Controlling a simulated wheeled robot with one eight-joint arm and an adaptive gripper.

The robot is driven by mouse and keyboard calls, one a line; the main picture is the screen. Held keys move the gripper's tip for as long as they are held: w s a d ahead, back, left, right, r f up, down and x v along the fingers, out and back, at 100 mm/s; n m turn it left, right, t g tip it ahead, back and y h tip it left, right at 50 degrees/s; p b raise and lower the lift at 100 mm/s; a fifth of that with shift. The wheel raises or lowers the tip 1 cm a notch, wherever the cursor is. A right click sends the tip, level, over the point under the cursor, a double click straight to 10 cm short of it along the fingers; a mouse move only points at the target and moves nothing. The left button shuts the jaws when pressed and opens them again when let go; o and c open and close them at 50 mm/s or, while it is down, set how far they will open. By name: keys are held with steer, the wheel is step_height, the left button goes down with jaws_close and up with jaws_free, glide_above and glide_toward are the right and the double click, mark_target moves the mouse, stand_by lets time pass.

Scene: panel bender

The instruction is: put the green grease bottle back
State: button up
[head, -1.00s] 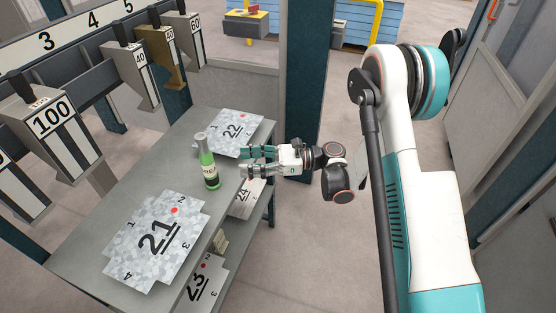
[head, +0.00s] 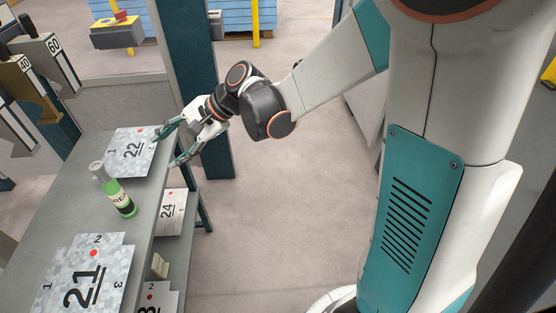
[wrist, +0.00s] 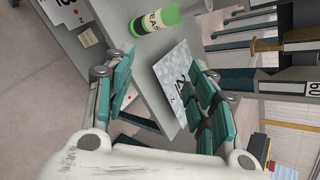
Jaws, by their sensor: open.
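The green grease bottle (head: 119,195) stands upright on the grey tabletop, between the sheet marked 22 and the sheet marked 21.
The sheet marked 22 (head: 131,148) and the sheet marked 21 (head: 84,277) lie on the table (head: 160,201). A sheet marked 24 (head: 171,211) lies on a lower shelf. A dark blue post (head: 199,75) stands behind my gripper. Open floor lies to the right.

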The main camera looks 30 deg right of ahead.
steer(key=s+d+r+n+t+h, duration=0.1)
steer(key=s+d+r+n+h, duration=0.1)
steer(key=s+d+n+h, duration=0.3)
steer(key=s+d+r+n+t+h, duration=0.2)
steer(key=s+d+n+h, duration=0.2)
steer(key=s+d, duration=0.9)
steer(key=s+n, duration=0.1)
steer(key=n, duration=0.1)
steer(key=shift+s+d+n+t+h, duration=0.2)
steer(key=shift+n+t+h, duration=0.1)
steer(key=shift+h, duration=0.1)
steer(key=shift+a, duration=0.1)
